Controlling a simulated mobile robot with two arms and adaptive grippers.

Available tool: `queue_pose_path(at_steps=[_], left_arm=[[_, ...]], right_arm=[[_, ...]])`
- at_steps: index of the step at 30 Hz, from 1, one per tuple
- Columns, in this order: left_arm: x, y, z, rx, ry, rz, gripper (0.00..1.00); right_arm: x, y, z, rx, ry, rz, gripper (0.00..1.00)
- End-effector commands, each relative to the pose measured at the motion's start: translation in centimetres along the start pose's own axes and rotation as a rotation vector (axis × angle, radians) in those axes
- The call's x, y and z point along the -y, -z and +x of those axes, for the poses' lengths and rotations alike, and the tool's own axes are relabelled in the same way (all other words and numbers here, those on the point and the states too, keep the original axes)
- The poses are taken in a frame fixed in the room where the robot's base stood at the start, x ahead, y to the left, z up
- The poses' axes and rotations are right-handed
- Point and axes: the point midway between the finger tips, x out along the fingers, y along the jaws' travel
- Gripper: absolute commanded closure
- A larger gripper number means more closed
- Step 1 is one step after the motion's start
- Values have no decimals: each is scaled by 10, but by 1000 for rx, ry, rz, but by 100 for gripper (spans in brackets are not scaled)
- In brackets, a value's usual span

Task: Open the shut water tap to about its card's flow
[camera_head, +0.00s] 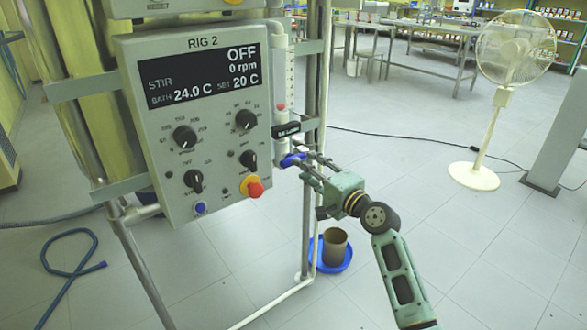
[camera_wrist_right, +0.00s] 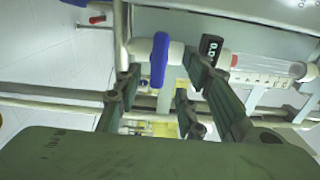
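The water tap's blue handle (camera_head: 291,160) sits at the lower right edge of the rig panel, below the flow tube (camera_head: 284,75). In the right wrist view the blue handle (camera_wrist_right: 159,60) stands upright in the picture, across a white pipe. My right gripper (camera_head: 309,164) is at the tap. Its fingers (camera_wrist_right: 160,72) are spread, with the handle between their tips and a visible gap on each side. A black readout (camera_head: 286,131) beside the tap is too small to read fully; it starts with 0 in the wrist view (camera_wrist_right: 210,47). I cannot make out a flow card. My left gripper is out of view.
The RIG 2 panel (camera_head: 195,130) shows OFF and 0 rpm, with several black knobs and a red stop button (camera_head: 254,188). A white fan (camera_head: 514,60) is at the right.

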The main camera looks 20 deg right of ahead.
Motion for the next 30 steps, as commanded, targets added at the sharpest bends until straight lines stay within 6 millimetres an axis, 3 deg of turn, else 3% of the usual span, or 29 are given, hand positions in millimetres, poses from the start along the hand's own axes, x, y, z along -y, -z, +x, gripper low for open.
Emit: queue_pose_path(at_steps=[6,12,23,30], left_arm=[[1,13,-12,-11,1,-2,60],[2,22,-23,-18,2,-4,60],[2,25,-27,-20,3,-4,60],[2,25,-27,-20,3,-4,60]], right_arm=[[-1,-1,38,1,-1,-1,64],[-1,-1,60,1,-2,-2,64],[-1,-1,65,0,-3,-3,64],[-2,-1,65,0,-4,-3,84]])
